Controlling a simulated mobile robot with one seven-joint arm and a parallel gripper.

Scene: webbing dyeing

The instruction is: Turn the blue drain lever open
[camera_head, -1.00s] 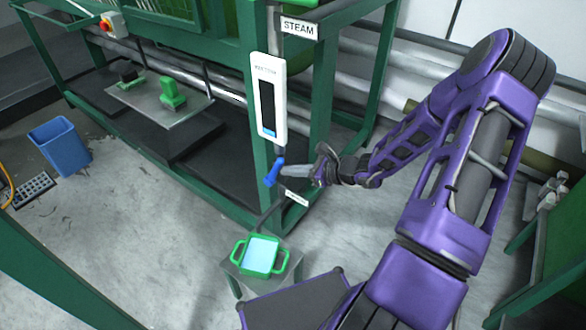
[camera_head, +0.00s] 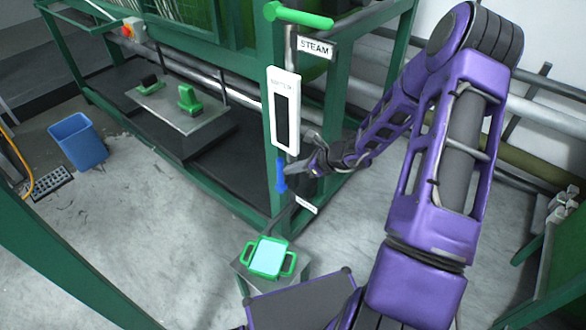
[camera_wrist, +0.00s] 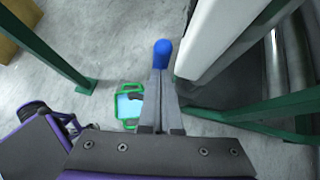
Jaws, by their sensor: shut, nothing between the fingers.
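The lever's pivot is partly hidden. In the wrist view, my closed fingers (camera_wrist: 160,75) point at the lever.
A green two-handled tub (camera_head: 250,258) with a pale blue inside stands on a grey stand under the lever's pipe. The white gauge panel (camera_head: 285,85) and a green-handled STEAM valve (camera_head: 298,17) are above. A blue bin (camera_head: 78,145) stands on open floor at left.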

